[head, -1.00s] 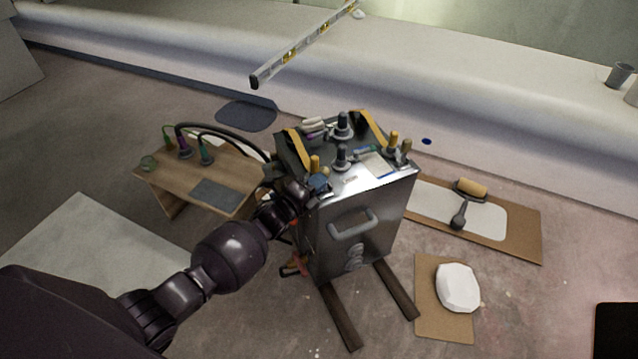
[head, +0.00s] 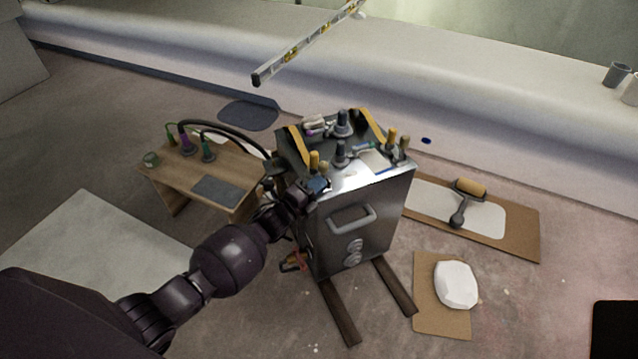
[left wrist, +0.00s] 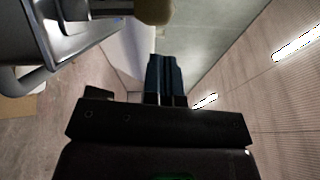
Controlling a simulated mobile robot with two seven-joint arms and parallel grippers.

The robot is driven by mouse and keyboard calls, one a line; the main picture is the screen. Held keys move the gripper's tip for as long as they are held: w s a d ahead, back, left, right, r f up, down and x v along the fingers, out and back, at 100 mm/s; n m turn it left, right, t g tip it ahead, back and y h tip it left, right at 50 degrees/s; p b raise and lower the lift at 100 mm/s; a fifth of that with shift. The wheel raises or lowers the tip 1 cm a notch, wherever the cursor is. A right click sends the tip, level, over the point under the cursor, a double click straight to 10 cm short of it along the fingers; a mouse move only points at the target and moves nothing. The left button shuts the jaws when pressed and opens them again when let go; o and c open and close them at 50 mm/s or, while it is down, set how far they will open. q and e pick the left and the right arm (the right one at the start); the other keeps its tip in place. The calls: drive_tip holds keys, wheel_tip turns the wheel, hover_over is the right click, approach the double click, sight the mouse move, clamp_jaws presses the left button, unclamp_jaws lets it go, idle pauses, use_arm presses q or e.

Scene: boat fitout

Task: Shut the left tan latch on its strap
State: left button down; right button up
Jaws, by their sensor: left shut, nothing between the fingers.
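A steel case (head: 360,203) stands in the middle of the head view, with two yellow straps across its top. The left strap (head: 297,143) runs to the front edge, where a yellow upright handle (head: 314,160) and a smaller tan one (head: 323,168) stand close together. I take the left tan latch to be there; its exact state is too small to tell. My left gripper (head: 319,185) is shut and empty at the case's front left top corner, just below these handles. In the left wrist view its fingers (left wrist: 166,78) are together, and a tan rounded knob (left wrist: 153,10) shows beyond them.
The right strap (head: 371,127) ends at a similar handle pair (head: 397,141). Loose tools and dark fittings crowd the case top. A front handle (head: 351,219) sticks out. A low wooden bench (head: 235,172) with cables stands at left.

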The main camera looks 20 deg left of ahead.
use_arm(q)
drive_tip(key=p+v, duration=0.1)
drive_tip(key=v, duration=0.9)
drive_tip(key=shift+s+d+p, duration=0.15)
drive_tip(key=shift+s+p, duration=0.15)
drive_tip(key=shift+s, duration=0.1)
use_arm(e)
drive_tip(key=shift+s+d+r, duration=0.15)
drive_tip(key=shift+s+r, duration=0.1)
drive_tip(key=shift+r, duration=0.4)
use_arm(q)
drive_tip(key=shift+r, duration=0.1)
use_arm(e)
drive_tip(key=shift+d+r, duration=0.1)
